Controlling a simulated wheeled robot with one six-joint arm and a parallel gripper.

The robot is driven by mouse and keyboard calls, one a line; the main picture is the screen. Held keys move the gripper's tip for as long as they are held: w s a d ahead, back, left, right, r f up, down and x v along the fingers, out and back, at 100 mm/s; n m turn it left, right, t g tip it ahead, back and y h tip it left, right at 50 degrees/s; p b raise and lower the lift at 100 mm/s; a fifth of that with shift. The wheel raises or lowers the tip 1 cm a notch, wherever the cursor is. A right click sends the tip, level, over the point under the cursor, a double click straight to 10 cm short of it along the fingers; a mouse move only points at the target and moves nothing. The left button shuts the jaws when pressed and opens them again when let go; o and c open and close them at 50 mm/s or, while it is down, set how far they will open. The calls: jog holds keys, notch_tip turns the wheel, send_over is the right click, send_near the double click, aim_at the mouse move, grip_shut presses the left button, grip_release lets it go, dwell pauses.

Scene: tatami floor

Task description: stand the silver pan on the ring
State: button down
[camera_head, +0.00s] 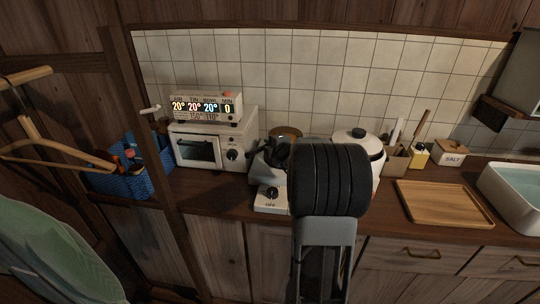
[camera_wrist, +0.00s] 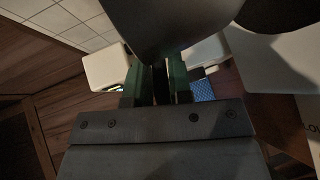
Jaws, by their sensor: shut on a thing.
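In the wrist view my gripper (camera_wrist: 160,84) is shut on a narrow dark part, which looks like the handle of the silver pan (camera_wrist: 165,28). The pan shows as a dark grey rounded body just beyond the fingertips, cut off by the top edge. In the head view my gripper is mostly hidden behind my own arm, near a dark grey shape left of it. The white cooker (camera_head: 270,200) stands on the counter with its knob facing front, marked OFF. Its ring is hidden behind my arm, so I cannot tell whether the pan touches it.
A white toaster oven (camera_head: 208,148) with a display box (camera_head: 206,107) on it stands to the left, beside a blue basket (camera_head: 130,180). A white rice cooker (camera_head: 372,149) stands just right of my arm. A wooden tray (camera_head: 443,204) and sink (camera_head: 515,190) lie farther right.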

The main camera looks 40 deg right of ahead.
jog(key=shift+w+d+f, duration=0.1)
jog(key=shift+w+f, duration=0.1)
jog(key=shift+f, duration=0.05)
jog(key=shift+f+b, duration=0.45)
jog(key=shift+f, duration=1.15)
jog(key=shift+f, duration=0.2)
jog(key=c, duration=1)
grip_release()
jog(key=shift+c, duration=0.2)
